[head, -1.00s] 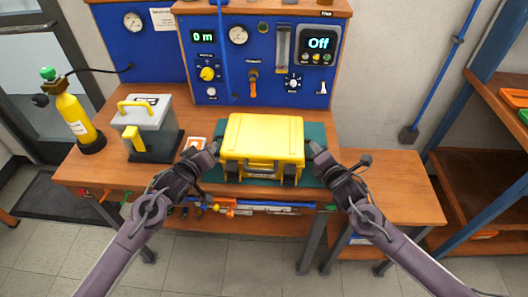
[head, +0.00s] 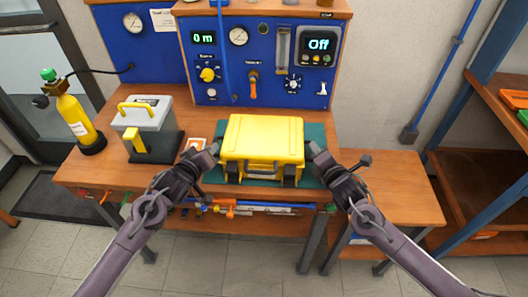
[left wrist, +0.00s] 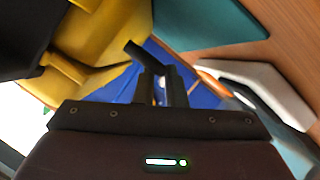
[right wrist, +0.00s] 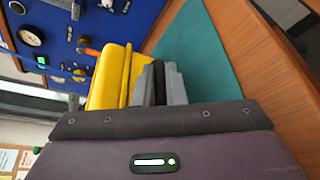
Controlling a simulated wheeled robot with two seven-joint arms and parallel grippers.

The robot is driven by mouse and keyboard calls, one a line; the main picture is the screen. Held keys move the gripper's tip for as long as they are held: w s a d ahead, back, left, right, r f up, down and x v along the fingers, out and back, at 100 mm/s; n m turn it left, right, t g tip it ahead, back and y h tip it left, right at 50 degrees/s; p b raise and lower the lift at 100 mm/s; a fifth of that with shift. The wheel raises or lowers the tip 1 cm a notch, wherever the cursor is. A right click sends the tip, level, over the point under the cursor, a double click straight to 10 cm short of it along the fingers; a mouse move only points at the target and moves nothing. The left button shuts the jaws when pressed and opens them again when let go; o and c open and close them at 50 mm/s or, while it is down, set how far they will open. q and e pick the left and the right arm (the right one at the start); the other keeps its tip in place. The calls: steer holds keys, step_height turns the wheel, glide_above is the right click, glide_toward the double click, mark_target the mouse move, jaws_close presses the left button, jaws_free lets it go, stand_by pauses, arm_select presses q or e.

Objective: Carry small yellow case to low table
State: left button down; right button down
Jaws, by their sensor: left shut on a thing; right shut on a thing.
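The small yellow case (head: 265,135) is upright at the middle of the workbench, over a dark green mat (head: 314,131), with its handle facing me. I cannot tell whether it touches the mat. My left gripper (head: 213,151) is shut on the case's left side, and my right gripper (head: 313,150) is shut on its right side. The case also shows in the left wrist view (left wrist: 112,35) and the right wrist view (right wrist: 108,76). The low wooden table (head: 395,190) stands to the right of the bench, and its visible top is bare.
A grey case with a yellow handle (head: 147,117) and a yellow gas bottle (head: 75,118) stand left on the bench. A blue instrument panel (head: 262,60) rises behind. A shelf rack (head: 470,180) with a blue post borders the low table on the right.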

arm_select(q)
steer(key=shift+d+r+p, duration=0.1)
steer(key=shift+r+p, duration=2)
steer(key=shift+r, duration=0.4)
steer(key=shift+d, duration=0.2)
